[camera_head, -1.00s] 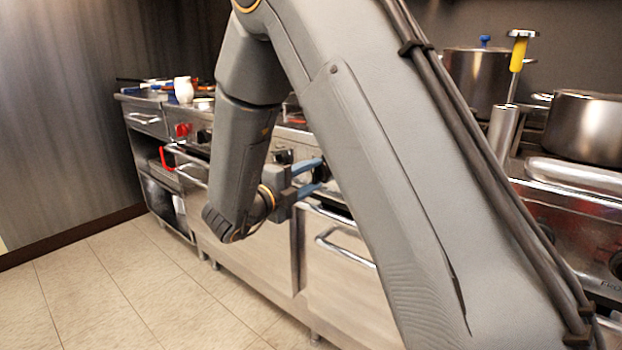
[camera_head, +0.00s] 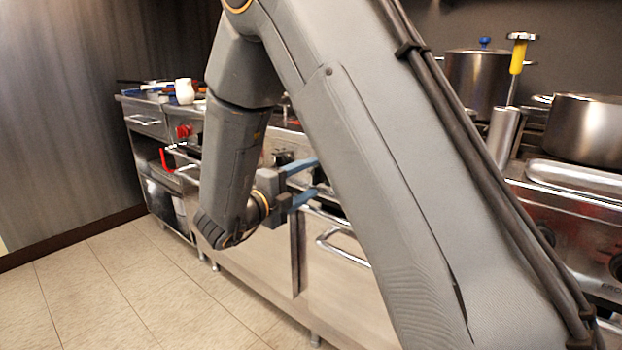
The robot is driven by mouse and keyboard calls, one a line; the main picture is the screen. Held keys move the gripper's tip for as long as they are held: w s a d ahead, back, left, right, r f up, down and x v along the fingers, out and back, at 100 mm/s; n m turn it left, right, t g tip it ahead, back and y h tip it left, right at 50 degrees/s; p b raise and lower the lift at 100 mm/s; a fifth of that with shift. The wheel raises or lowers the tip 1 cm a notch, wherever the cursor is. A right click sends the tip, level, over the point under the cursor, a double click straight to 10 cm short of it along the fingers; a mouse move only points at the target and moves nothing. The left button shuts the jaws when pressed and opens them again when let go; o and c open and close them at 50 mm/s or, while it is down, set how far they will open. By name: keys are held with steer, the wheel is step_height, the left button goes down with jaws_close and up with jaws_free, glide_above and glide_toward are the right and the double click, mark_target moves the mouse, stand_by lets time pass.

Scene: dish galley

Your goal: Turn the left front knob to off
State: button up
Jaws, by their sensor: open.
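The stove front (camera_head: 345,275) is steel, with dark knobs along its upper panel. One black knob (camera_head: 282,158) shows just behind and above my gripper, to its left. My gripper (camera_head: 317,177) is open, its two blue fingers one above the other and pointing right toward the panel. A dark shape, perhaps another knob, shows at the fingertips, partly hidden by my arm. I cannot tell whether the fingers touch it, how it is turned, or which knob is the left front one.
An oven door handle (camera_head: 340,247) sticks out below my gripper. Red knobs (camera_head: 183,131) and a red hanging item (camera_head: 166,160) are at the left. A pot (camera_head: 590,128) and a tall pot (camera_head: 478,82) stand on the right. The tiled floor (camera_head: 100,290) is clear.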

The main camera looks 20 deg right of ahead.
steer(key=v, duration=0.6)
